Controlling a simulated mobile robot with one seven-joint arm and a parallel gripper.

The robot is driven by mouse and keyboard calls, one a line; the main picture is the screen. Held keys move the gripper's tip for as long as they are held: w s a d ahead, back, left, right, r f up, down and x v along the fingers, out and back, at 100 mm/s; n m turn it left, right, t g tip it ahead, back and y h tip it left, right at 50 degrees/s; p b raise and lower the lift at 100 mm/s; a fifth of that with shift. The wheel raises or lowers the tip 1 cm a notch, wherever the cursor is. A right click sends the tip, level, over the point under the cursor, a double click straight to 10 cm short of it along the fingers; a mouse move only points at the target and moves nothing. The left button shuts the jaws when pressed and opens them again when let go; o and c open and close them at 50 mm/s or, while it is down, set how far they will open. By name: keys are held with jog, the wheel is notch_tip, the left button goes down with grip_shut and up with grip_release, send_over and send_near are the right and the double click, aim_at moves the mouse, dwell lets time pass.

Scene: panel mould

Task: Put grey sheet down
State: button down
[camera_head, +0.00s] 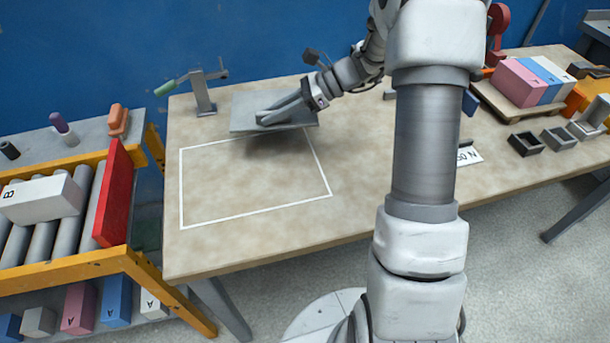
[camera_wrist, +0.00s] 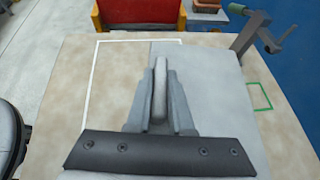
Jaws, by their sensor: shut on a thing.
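The grey sheet (camera_head: 243,108) is a flat panel held level above the far part of the table, with a shadow on the table below its front edge. My gripper (camera_head: 268,118) is shut on a raised handle on the sheet's top face. In the wrist view the fingers (camera_wrist: 160,122) close around the upright handle (camera_wrist: 160,85), and the sheet (camera_wrist: 215,75) spreads below them. A white outlined rectangle (camera_head: 182,190) is marked on the table. The sheet lies mostly behind it and overlaps its far edge in the head view.
The table (camera_head: 350,215) is bare inside the outline. A clamp stand with a green handle (camera_head: 204,100) is close to the sheet's left side. A roller rack (camera_head: 75,275) with a red plate (camera_head: 113,195) stands at left. Coloured blocks (camera_head: 520,82) and small trays (camera_head: 526,143) are at right.

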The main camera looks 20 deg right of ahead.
jog(key=shift+s+a+n+g+b, duration=0.2)
jog(key=shift+n+g+b, duration=0.3)
jog(key=shift+b, duration=0.55)
jog(key=shift+s+a+n+g+b, duration=0.1)
jog(key=shift+s+n+g+b, duration=0.25)
jog(key=shift+b, duration=0.65)
jog(key=b, duration=0.4)
send_over(245, 191)
notch_tip(245, 191, down, 7)
jog(key=shift+w+r, duration=0.1)
jog(key=shift+r, duration=0.05)
jog(key=shift+f+b, duration=1.05)
jog(key=shift+f, duration=0.95)
jog(key=shift+f, duration=0.2)
jog(key=c, duration=0.8)
grip_release()
jog(key=shift+r, duration=0.15)
